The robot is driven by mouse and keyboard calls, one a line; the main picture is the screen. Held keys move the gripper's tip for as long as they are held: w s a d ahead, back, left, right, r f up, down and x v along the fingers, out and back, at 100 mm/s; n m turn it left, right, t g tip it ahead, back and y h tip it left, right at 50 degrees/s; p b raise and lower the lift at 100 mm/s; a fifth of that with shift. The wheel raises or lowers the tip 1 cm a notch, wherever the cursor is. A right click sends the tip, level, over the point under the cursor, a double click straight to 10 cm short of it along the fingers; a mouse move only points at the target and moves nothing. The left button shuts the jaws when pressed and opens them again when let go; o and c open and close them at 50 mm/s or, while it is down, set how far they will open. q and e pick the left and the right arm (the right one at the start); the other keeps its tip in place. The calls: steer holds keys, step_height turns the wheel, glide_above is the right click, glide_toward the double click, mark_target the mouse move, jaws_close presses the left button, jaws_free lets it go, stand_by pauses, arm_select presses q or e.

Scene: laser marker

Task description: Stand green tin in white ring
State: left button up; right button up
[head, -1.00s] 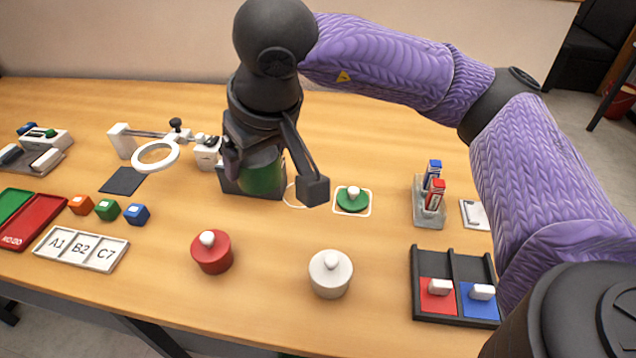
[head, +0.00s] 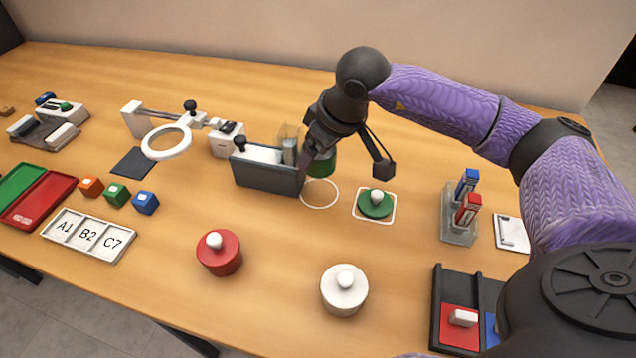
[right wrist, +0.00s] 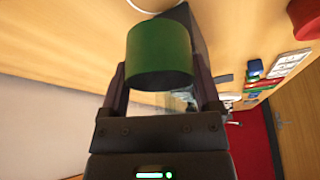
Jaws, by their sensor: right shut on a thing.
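The green tin (head: 323,164) is between the fingers of my right gripper (head: 316,158), which is shut on it. The gripper partly hides the tin in the head view. In the right wrist view the tin (right wrist: 160,55) stands out beyond the two fingers (right wrist: 162,88). The white ring (head: 320,207) is a thin outline on the table, just in front of the tin in the head view, and looks empty. The tin appears roughly upright and above the table; its exact height is unclear. My left gripper is not in view.
A dark grey box (head: 265,178) stands close left of the tin. A green lid (head: 374,208) lies in a white square outline right of the ring. A red tin (head: 220,256) and a white tin (head: 344,294) stand nearer. A magnifier (head: 165,156) is at left.

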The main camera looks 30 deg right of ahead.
mark_target(319, 163)
step_height(319, 163, down, 3)
steer(key=shift+f, duration=0.1)
step_height(319, 163, down, 4)
steer(key=shift+r+b, duration=0.1)
steer(key=shift+b, duration=0.65)
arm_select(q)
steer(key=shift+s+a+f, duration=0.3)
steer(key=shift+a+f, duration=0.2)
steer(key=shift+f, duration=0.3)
arm_select(e)
steer(key=shift+r, duration=0.15)
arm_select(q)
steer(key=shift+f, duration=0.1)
